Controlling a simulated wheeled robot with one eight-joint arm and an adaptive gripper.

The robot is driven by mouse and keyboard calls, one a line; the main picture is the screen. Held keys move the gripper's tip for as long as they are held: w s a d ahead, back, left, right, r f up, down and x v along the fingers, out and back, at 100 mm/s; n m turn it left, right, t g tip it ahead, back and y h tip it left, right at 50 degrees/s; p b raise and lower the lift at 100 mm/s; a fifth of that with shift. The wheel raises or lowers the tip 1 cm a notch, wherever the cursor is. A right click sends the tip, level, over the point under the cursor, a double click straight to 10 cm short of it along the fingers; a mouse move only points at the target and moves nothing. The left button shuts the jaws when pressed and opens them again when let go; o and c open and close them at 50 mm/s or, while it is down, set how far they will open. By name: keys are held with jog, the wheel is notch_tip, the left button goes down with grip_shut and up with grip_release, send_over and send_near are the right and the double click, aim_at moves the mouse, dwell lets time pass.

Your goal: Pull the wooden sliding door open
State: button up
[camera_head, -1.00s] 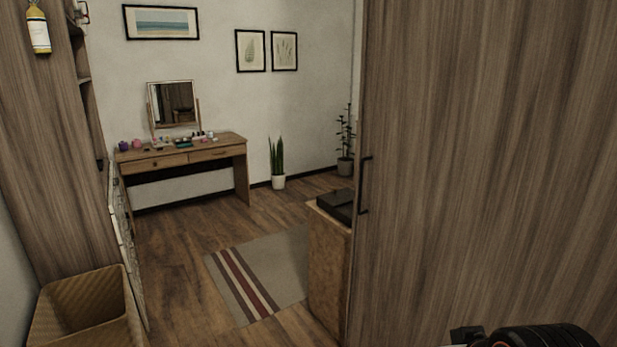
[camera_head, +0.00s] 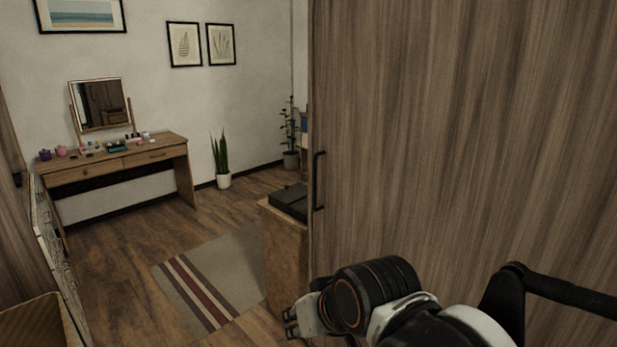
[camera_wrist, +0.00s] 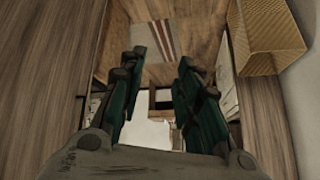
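The wooden sliding door (camera_head: 450,130) is a tall grey-brown panel on the right of the head view. It stands partly across the doorway, with a gap open to its left. Its black bar handle (camera_head: 318,181) is upright near the door's left edge. My gripper (camera_head: 290,325) is low in front of the door, below the handle and apart from it. In the wrist view my gripper (camera_wrist: 155,85) has its two green-padded fingers spread with nothing between them. The door surface also shows at the left of the wrist view (camera_wrist: 40,70).
Through the gap are a wooden cabinet (camera_head: 285,255) with a dark box on it, a striped rug (camera_head: 225,275) and a dressing table (camera_head: 120,160). A woven basket (camera_head: 40,325) stands at the lower left, and also shows in the wrist view (camera_wrist: 265,40).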

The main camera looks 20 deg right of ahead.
aim_at(315, 177)
jog(key=w+a+r+m+t+y+p, duration=0.15)
jog(key=w+r+m, duration=0.3)
jog(key=w, duration=0.45)
jog(key=w+r+m+t+y+p, duration=0.15)
jog(key=w+r+m, duration=0.3)
jog(key=w, duration=0.45)
jog(key=w+d+r+m+t+p, duration=0.2)
jog(key=w+d+m+t, duration=0.25)
jog(key=w+m, duration=0.5)
jog(key=w+d+f+m+t+h+p, duration=0.1)
jog(key=w+d+f+m+h, duration=0.25)
jog(key=d+m, duration=0.35)
jog(key=w+d+f+m+t+h+p, duration=0.1)
jog(key=w+d+f+m+h, duration=0.15)
jog(key=w+d+m, duration=0.45)
jog(key=w+d+f+m+h+p, duration=0.1)
jog(key=w+d+f+m+h, duration=0.15)
jog(key=d+m, duration=0.45)
jog(key=shift+n, duration=0.95)
jog(key=b+x, duration=0.1)
jog(key=x, duration=0.8)
jog(key=d+b+x, duration=0.1)
jog(key=x, duration=0.4)
jog(key=shift+f+b, duration=0.2)
jog(key=shift+b, duration=0.1)
grip_shut()
